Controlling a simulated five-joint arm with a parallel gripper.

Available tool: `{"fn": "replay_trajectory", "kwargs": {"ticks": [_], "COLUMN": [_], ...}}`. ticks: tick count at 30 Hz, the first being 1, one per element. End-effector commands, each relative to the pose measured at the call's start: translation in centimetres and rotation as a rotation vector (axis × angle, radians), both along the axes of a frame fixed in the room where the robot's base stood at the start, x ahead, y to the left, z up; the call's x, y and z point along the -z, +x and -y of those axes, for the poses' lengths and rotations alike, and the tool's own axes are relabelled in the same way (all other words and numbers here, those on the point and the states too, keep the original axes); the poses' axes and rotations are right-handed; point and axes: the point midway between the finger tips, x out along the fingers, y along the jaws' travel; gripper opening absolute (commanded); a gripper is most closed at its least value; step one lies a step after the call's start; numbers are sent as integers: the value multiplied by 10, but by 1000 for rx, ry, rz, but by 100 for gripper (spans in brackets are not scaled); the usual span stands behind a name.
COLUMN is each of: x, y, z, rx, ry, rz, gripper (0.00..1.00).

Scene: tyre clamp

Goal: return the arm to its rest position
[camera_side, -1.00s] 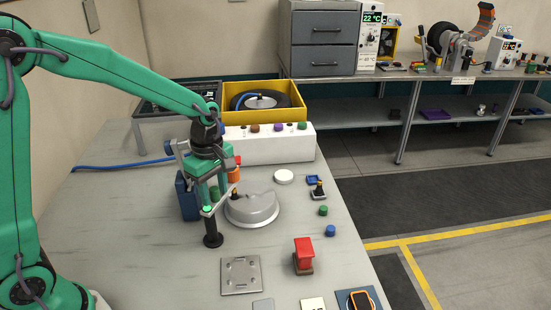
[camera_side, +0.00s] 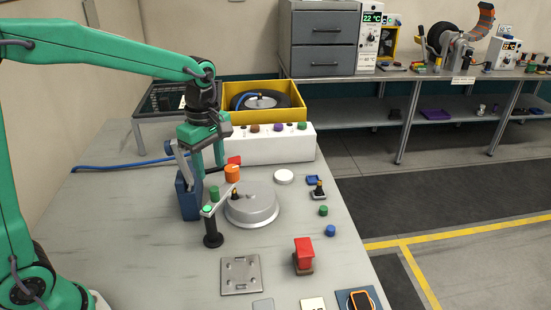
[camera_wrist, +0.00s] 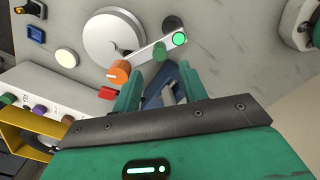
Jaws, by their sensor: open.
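My gripper (camera_side: 205,168) hangs above the clamp area, open and empty, its fingers pointing down. In the wrist view its green fingers (camera_wrist: 160,92) stand apart with nothing between them. The clamp's pale bar (camera_side: 220,201) sits below it, with a lit green spot (camera_side: 207,209) at its end and a black post (camera_side: 213,232) under it. The grey round hub (camera_side: 252,207) lies beside the bar, which reaches over its edge. An orange knob (camera_side: 232,173) shows behind the hub; it also shows in the wrist view (camera_wrist: 118,73). The fingers look clear of the clamp.
A blue container (camera_side: 187,198) stands close behind the fingers. A white box with coloured knobs (camera_side: 270,146) and a yellow crate (camera_side: 225,94) stand farther back. A red block (camera_side: 303,252) and a metal plate (camera_side: 241,274) are at the front. The table's left side is mostly clear.

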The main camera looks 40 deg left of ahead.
Motion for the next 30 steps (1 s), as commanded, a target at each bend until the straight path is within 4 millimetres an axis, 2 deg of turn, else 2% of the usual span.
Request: {"fn": "replay_trajectory", "kwargs": {"ticks": [8, 14, 20, 30], "x": [-1, -10, -28, -53], "y": [-1, -11, -34, -85], "z": [0, -2, -5, -11], "rx": [10, 99, 306, 752], "ry": [0, 1, 12, 86], "rz": [4, 34, 100, 232], "gripper": [43, 43, 43, 43]}}
